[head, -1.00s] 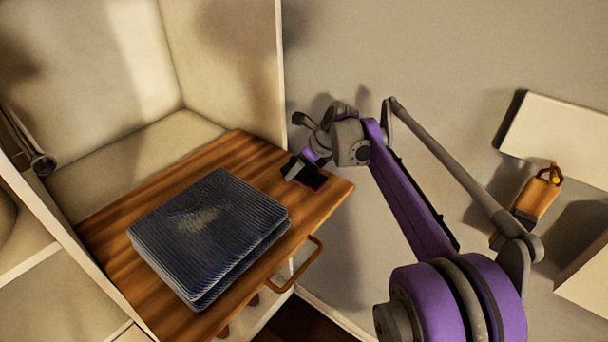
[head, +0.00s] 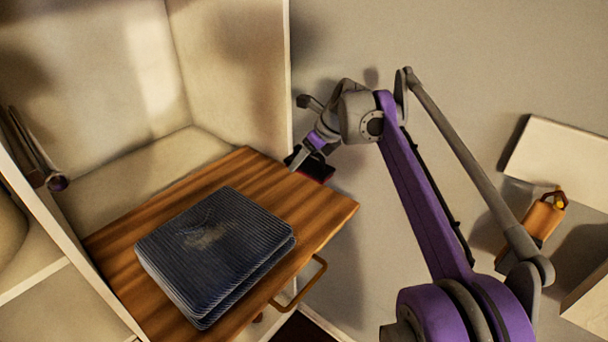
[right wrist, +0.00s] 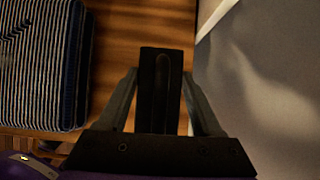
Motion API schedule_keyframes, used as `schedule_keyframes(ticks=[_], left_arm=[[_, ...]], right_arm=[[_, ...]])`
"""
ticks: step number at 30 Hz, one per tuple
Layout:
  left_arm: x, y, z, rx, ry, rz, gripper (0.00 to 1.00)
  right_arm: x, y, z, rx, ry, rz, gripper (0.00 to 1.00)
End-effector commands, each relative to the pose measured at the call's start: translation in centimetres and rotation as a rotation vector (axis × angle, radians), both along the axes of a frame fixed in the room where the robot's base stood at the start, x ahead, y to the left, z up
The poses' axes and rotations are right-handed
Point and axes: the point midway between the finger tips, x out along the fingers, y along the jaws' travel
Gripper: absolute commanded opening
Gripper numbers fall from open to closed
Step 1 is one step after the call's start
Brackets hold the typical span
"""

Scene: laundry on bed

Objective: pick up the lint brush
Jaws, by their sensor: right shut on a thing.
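The lint brush (head: 318,171) is dark with a red edge. In the head view it shows just past the back right edge of the wooden top, apparently raised above it. My right gripper (head: 304,160) is shut on it. In the right wrist view the brush's black end (right wrist: 160,85) sits between the two grey fingers (right wrist: 160,105), pointing away from the wrist. The gripper partly hides the brush in the head view. My left gripper is not in view.
A folded blue striped cloth (head: 215,250) lies on the wooden top (head: 310,230), left of the brush. A cabinet side wall (head: 245,75) stands close behind. An orange bottle-like object (head: 541,222) lies at the right, by a white panel (head: 560,155).

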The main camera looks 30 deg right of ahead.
Motion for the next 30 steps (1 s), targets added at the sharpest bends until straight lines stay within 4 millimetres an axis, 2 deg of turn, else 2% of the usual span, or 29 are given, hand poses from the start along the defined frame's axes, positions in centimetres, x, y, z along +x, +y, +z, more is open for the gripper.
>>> schedule_keyframes(ticks=[3,11,18,21,25,30], left_arm=[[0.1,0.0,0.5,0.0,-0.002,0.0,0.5],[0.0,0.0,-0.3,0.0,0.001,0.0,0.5],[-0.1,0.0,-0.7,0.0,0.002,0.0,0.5],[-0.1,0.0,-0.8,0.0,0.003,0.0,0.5],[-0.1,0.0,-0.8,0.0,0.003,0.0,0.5],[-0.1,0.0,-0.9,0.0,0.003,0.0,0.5]], right_arm=[[0.0,0.0,2.6,0.0,0.0,0.0,0.08],[-2.4,5.8,2.0,0.001,0.0,0.006,0.08],[-5.0,12.3,2.0,0.0,0.0,0.008,0.08],[-6.0,14.4,2.0,0.0,0.0,0.007,0.08],[-6.8,16.5,2.0,0.001,0.0,0.004,0.08],[-7.4,17.8,2.0,0.0,-0.001,0.002,0.08]])
